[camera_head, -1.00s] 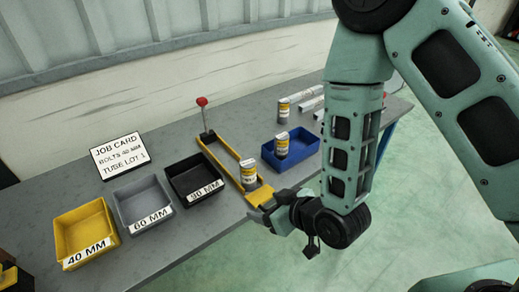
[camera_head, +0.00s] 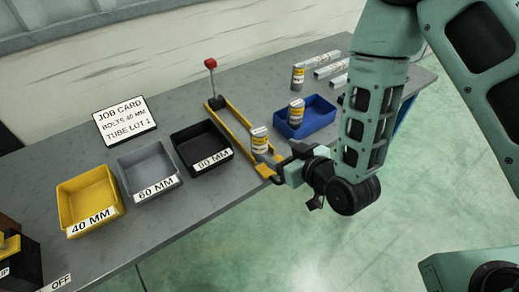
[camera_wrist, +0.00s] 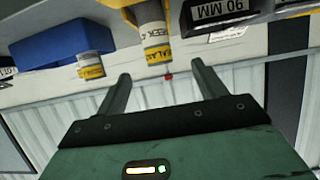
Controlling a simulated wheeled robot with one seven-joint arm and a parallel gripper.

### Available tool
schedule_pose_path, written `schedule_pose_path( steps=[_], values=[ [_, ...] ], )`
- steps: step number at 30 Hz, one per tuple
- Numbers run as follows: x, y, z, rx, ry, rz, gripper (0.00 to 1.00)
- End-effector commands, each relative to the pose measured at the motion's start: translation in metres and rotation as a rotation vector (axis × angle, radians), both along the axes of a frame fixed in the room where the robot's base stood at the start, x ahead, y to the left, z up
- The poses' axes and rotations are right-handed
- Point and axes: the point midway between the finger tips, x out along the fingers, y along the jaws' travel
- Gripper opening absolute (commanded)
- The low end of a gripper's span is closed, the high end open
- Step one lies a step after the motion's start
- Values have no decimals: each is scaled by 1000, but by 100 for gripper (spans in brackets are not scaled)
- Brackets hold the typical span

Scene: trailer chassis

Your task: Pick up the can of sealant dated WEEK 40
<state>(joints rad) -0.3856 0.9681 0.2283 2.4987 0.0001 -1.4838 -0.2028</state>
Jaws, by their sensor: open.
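Three small cans with white and yellow labels show in the head view. One can (camera_head: 259,141) stands upright by the near end of the yellow frame. A second can (camera_head: 296,111) stands in the blue tray, and a third can (camera_head: 298,77) stands on the bench behind it. My gripper (camera_head: 277,174) is open and empty, close to the near can at the bench's front edge. In the wrist view, upside down, the near can (camera_wrist: 152,33) lies ahead of the gap between my fingers (camera_wrist: 164,78). Its label partly reads WEEK; I cannot read the number surely.
The blue tray (camera_head: 325,125) is right of the yellow frame (camera_head: 232,118), which has a red-knobbed lever (camera_head: 211,65). Black (camera_head: 185,142), grey (camera_head: 135,170) and yellow (camera_head: 85,197) bins stand left. A job card (camera_head: 125,123) stands behind them.

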Motion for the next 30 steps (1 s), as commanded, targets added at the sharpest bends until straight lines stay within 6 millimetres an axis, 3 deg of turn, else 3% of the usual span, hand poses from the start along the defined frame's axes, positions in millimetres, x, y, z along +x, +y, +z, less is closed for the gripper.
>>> schedule_pose_path(
  steps=[2,25,30],
  values=[
    [4,2,-8,2,-4,-1,70],
    [15,10,-13,1,-3,-1,70],
    [38,26,-21,0,0,-1,70]
  ],
)
